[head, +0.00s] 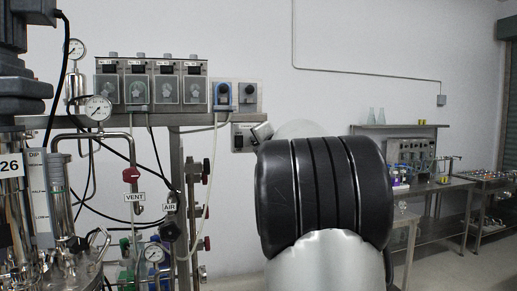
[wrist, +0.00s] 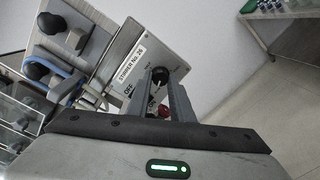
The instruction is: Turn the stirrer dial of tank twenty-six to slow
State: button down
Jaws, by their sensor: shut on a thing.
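In the wrist view a grey metal box (wrist: 120,62) carries the label "STIRRER No. 26" (wrist: 132,64). Its black dial (wrist: 159,74) sits between the two fingers of my gripper (wrist: 161,84), which is shut on it. The word OFF shows left of the dial; other lettering is partly hidden by a finger, and I cannot tell where the pointer stands. A red part (wrist: 163,110) shows between the fingers. In the head view the box (head: 241,137) is on the rack's right end, mostly behind my arm, with my gripper (head: 262,132) at its face. Tank 26's number plate (head: 11,167) is at the far left.
Several pump units (head: 152,82) line the rack shelf, with a blue-headed unit (head: 223,96) and a black-knobbed box (head: 249,95) above the stirrer box. Pipes, gauges and a red valve (head: 131,175) stand left. A bench (head: 425,187) is at right.

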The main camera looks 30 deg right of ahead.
jog(key=shift+f+n+b, duration=0.1)
jog(key=shift+n+b, duration=0.35)
jog(key=shift+n, duration=0.55)
jog(key=c, duration=1.6)
grip_release()
jog(key=shift+o, duration=0.2)
jog(key=shift+a, duration=0.1)
